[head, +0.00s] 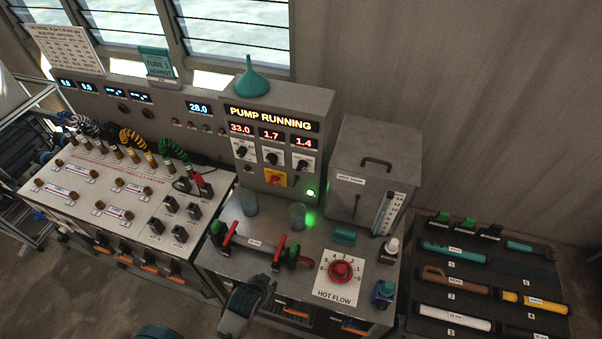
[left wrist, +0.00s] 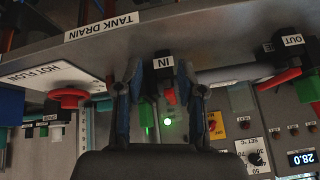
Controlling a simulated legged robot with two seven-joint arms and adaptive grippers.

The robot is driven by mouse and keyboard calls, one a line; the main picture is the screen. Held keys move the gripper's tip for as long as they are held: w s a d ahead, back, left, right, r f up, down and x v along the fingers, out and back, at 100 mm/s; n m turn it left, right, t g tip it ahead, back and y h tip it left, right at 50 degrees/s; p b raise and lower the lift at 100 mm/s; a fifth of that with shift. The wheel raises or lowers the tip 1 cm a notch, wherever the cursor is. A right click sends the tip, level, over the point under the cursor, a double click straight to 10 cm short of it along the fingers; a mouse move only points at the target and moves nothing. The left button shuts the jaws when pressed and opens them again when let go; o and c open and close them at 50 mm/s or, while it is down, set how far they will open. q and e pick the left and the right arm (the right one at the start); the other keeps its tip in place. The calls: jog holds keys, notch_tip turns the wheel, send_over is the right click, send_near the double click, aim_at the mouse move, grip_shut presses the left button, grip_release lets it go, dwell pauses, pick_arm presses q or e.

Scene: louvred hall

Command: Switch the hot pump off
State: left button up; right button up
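The pump box (head: 275,140) stands at the back of the bench, its display reading "PUMP RUNNING". A red rotary switch on a yellow plate (head: 275,178) is low on its front, beside a lit green lamp (head: 310,192). The switch (left wrist: 214,124) and lamp (left wrist: 167,122) also show in the left wrist view, which is upside down. My left gripper (head: 262,283) is low at the bench's front edge, short of the pump box. In the wrist view its fingers (left wrist: 164,88) are apart, with the "IN" valve (left wrist: 163,66) between or behind them. My right gripper is out of view.
Two red-handled valves on a pipe (head: 255,242) lie between my left gripper and the pump box. A red hot flow knob (head: 341,270) is at right. Clear jars (head: 297,216) stand before the box. A grey tank (head: 372,170) stands right.

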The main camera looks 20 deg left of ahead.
pick_arm(q)
jog(key=w+d+r+m+t, duration=0.1)
jog(key=w+r+m+t, duration=0.1)
jog(key=w+r+t, duration=0.5)
jog(key=w+r+m, duration=0.2)
jog(key=w+r, duration=0.2)
jog(key=w, duration=0.6)
jog(key=m+t, duration=0.2)
jog(key=t, duration=0.2)
send_near(301, 169)
jog(key=a, duration=0.1)
jog(key=shift+h, duration=0.3)
jog(key=w, duration=0.6)
jog(key=w+d, duration=0.1)
jog(key=w, duration=0.2)
jog(key=shift+f, duration=0.2)
jog(key=shift+a, duration=0.15)
jog(key=shift+w+a, duration=0.1)
jog(key=shift+w, duration=0.25)
jog(key=shift+d, duration=0.2)
jog(key=shift+c, duration=0.2)
jog(key=shift+d, duration=0.15)
grip_shut()
jog(key=shift+f, duration=0.1)
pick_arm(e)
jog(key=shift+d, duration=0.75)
